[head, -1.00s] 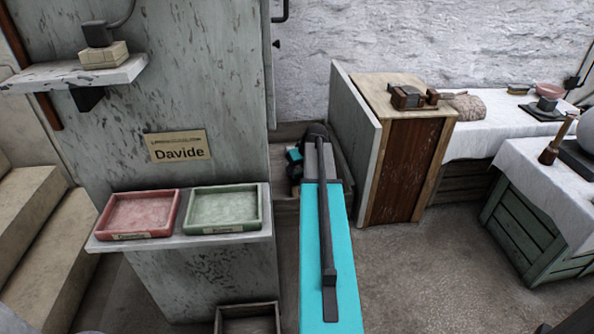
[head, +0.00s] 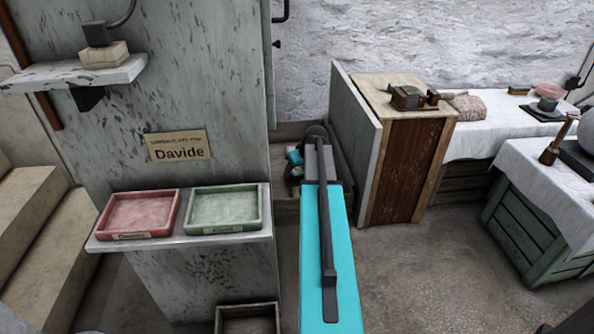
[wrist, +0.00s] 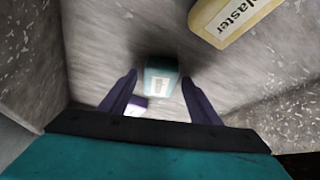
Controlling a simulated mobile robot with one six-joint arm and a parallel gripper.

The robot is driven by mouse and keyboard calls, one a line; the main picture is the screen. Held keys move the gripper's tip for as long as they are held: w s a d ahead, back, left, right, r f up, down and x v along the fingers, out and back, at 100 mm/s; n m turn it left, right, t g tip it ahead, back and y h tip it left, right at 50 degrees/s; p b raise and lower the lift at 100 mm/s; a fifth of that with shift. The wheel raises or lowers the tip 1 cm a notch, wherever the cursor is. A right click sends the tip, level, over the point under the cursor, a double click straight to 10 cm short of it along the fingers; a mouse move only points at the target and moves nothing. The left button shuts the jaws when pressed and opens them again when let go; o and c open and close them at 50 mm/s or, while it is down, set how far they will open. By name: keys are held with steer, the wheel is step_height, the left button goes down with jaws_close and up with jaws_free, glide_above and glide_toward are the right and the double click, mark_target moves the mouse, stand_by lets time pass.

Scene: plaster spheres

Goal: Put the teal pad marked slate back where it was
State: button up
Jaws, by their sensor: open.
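In the wrist view a small teal block (wrist: 161,68) with a pale label lies ahead of my gripper (wrist: 159,77). It looks like the teal pad, but its label is too blurred to read. The two dark fingers are open, one to each side of the block, and nothing is held between them. Whether the tips reach level with it I cannot tell. In the head view my arm reaches into a low wooden bin (head: 288,130) at the back, and the fingers and pad cannot be made out there.
A cream block marked "plaster" (wrist: 236,18) and a small purple-and-white item (wrist: 137,105) lie near the teal block. Bin walls are close on both sides. A red tray (head: 140,212) and green tray (head: 224,208) sit on a shelf (head: 180,243) under a "Davide" sign (head: 178,146).

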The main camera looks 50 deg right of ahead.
steer(key=p+v, duration=0.1)
steer(key=v, duration=1.1)
steer(key=shift+r, duration=0.15)
stand_by(0.6)
